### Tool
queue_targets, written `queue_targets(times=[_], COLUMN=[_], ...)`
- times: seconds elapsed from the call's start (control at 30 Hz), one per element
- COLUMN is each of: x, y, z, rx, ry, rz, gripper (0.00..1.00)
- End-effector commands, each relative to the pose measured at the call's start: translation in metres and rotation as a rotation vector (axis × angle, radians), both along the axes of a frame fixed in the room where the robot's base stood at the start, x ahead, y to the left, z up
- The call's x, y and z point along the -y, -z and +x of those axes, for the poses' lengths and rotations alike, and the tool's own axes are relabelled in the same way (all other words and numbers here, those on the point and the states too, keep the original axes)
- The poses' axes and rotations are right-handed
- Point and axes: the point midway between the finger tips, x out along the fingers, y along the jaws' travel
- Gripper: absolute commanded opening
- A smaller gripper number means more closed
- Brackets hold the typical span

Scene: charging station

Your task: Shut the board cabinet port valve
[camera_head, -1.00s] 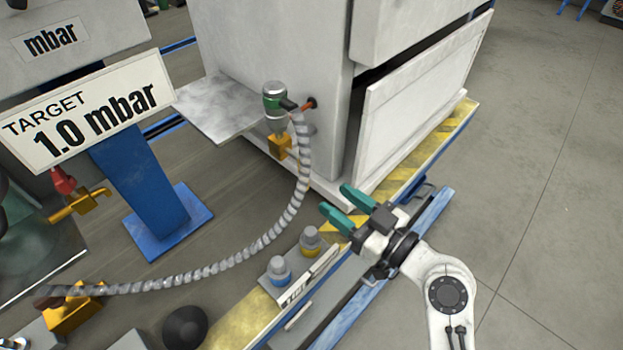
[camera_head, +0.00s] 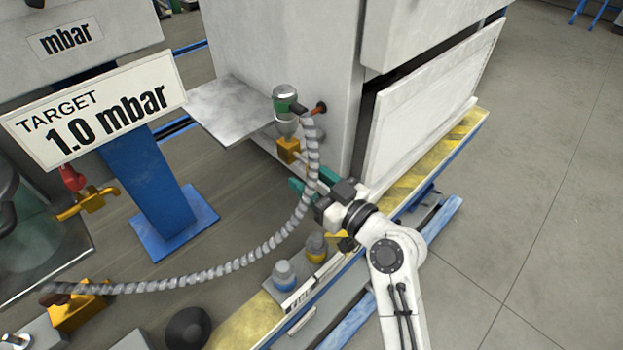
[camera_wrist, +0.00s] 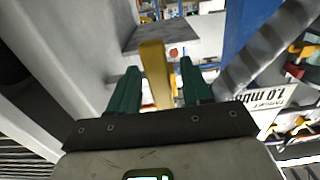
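On the cabinet's side (camera_head: 270,45) is a fitting with a green and grey body (camera_head: 285,102), an orange-red stub (camera_head: 319,107) and a yellow block (camera_head: 289,149) below. Which part is the port valve's handle is hard to tell. My gripper (camera_head: 312,181) is open just below and right of the yellow block, with its green fingers partly behind the hose. In the wrist view, a yellow upright piece (camera_wrist: 155,70) shows between the spread fingers (camera_wrist: 160,88), with gaps on both sides. A small orange-red end (camera_wrist: 173,52) shows beyond it.
A grey ribbed hose (camera_head: 262,250) curves from the fitting to a yellow block (camera_head: 78,308) at lower left, crossing close to my gripper. A metal shelf (camera_head: 228,108) juts from the cabinet. Floor at right is clear.

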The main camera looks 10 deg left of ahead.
Motion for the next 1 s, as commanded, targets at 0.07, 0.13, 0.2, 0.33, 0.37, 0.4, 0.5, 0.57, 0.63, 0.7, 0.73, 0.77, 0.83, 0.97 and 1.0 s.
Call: queue_targets(times=[0.07, 0.13, 0.2, 0.33, 0.37, 0.4, 0.5, 0.57, 0.63, 0.7, 0.73, 0.77, 0.83, 0.97, 1.0], x=[0.0002, 0.0002, 0.0002, 0.0002, 0.0003, 0.0003, 0.0004, 0.0004, 0.0004, 0.0004, 0.0004, 0.0004, 0.0004, 0.0001, -0.0001], y=[0.0, 0.0, 0.0, -0.0001, -0.0001, -0.0001, -0.0001, 0.0, -0.0001, 0.0, 0.0, 0.0, -0.0001, -0.0004, -0.0005], z=[-0.0001, -0.0001, -0.0002, -0.0002, -0.0001, -0.0001, -0.0002, -0.0002, -0.0002, -0.0002, -0.0002, -0.0002, -0.0002, -0.0006, -0.0009], rx=[0.0, 0.0, 0.0, 0.0, 0.0, 0.0, 0.0, 0.0, 0.0, 0.0, 0.0, 0.0, -0.001, -0.009, -0.016], ry=[0.0, 0.0, 0.0, 0.0, 0.0, 0.0, 0.0, 0.0, 0.0, 0.0, 0.0, 0.0, 0.0, 0.0, 0.0], rz=[0.0, 0.0, 0.0, 0.0, 0.0, 0.0, 0.0, 0.0, 0.0, 0.0, 0.0, 0.0, 0.001, 0.007, 0.012], gripper=[0.41, 0.35, 0.28, 0.15, 0.13, 0.09, 0.0, 0.0, 0.0, 0.0, 0.0, 0.0, 0.0, 0.0, 0.0])
